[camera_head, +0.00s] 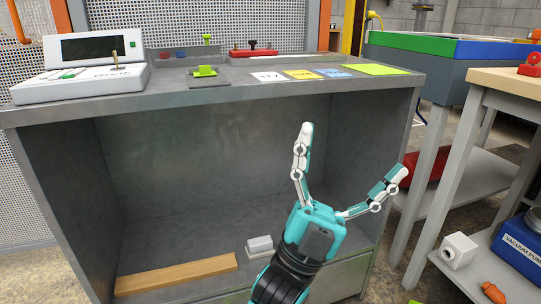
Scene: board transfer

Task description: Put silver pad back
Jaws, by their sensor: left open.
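My left gripper (354,150) is open and empty, its two white-and-teal fingers spread wide. It is in front of the open grey cabinet (75,165), below the top's front edge. A small light-grey block (260,244) lies on the cabinet's floor, left of the gripper's wrist and apart from it. A flat dark-grey plate (208,82) with a green knob lies on the cabinet top. I cannot tell which of these, if either, is the silver pad. My right gripper is not in view.
A wooden board (176,274) lies on the cabinet floor. A white console (85,83) and coloured cards (303,74) are on top. At right stand a wooden-topped table (510,82) and a lower shelf with a blue vacuum pump box (520,246). The cabinet's middle is free.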

